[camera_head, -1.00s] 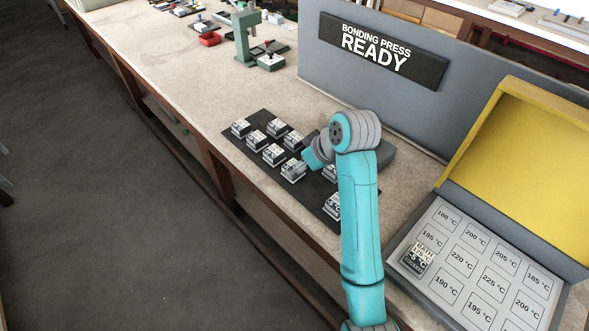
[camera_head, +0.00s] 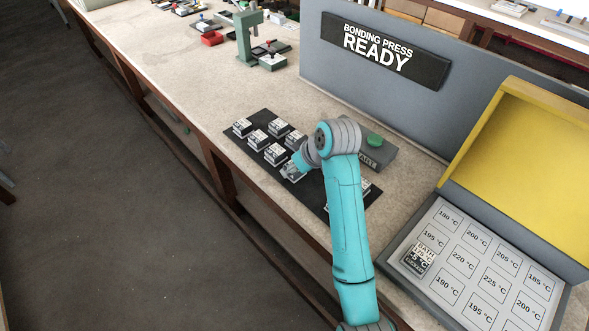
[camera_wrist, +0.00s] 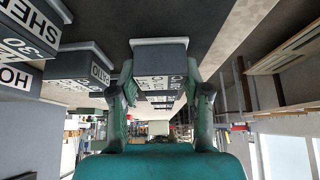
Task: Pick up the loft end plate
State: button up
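Several small dark label blocks with pale bases stand on a black mat (camera_head: 250,152) on the bench. My gripper (camera_head: 288,172) is low over the mat, at a block on its near side. In the wrist view, my gripper (camera_wrist: 160,82) has one finger on each side of a dark block (camera_wrist: 160,60). The fingertips are very close to its sides; I cannot tell whether they touch. Its lettering is upside down and not clear enough to name it. I cannot read "LOFT" on any block.
Neighbouring blocks, one reading PATIO (camera_wrist: 85,65), stand close on the left in the wrist view. A grey box with a green button (camera_head: 375,140) is behind my arm. A tray of temperature spaces (camera_head: 480,265) holds a BATH block (camera_head: 419,258).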

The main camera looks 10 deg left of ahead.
jog(key=shift+c, duration=0.7)
